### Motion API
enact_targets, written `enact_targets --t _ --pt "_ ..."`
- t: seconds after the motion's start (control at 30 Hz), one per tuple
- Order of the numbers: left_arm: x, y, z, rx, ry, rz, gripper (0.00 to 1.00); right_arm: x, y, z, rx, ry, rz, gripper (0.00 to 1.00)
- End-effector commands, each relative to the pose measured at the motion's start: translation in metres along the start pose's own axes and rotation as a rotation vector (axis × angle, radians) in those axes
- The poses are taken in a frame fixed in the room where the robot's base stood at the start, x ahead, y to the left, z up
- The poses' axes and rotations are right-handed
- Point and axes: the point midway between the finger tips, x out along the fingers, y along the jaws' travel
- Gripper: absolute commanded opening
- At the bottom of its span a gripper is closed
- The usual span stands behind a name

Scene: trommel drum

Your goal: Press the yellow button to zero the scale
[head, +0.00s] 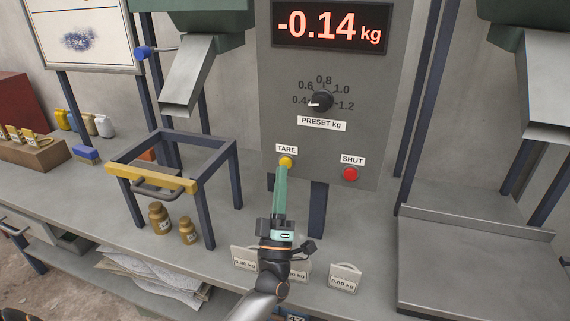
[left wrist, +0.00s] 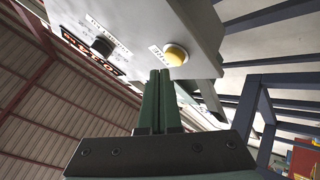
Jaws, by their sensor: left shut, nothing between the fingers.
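The yellow button (head: 286,161) sits under the TARE label on the grey control panel (head: 335,160). My left gripper (head: 284,170) is shut and empty, with its green fingertips at the lower edge of the button in the head view. In the left wrist view the yellow button (left wrist: 176,54) is just beyond the closed fingertips (left wrist: 160,72). I cannot tell whether they touch it. The scale display (head: 330,25) reads -0.14 kg in red. My right gripper is not in view.
A red SHUT button (head: 350,173) is right of the yellow one, with a preset knob (head: 320,101) above. Labelled weights (head: 345,278) stand near the bench front.

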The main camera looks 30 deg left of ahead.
Motion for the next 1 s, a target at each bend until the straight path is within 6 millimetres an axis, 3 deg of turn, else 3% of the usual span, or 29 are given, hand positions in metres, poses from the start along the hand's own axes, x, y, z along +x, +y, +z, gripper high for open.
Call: enact_targets --t 1.0 --pt "0.0061 -0.0043 0.0044 0.000 0.000 0.000 0.00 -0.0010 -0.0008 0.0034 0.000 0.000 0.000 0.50"
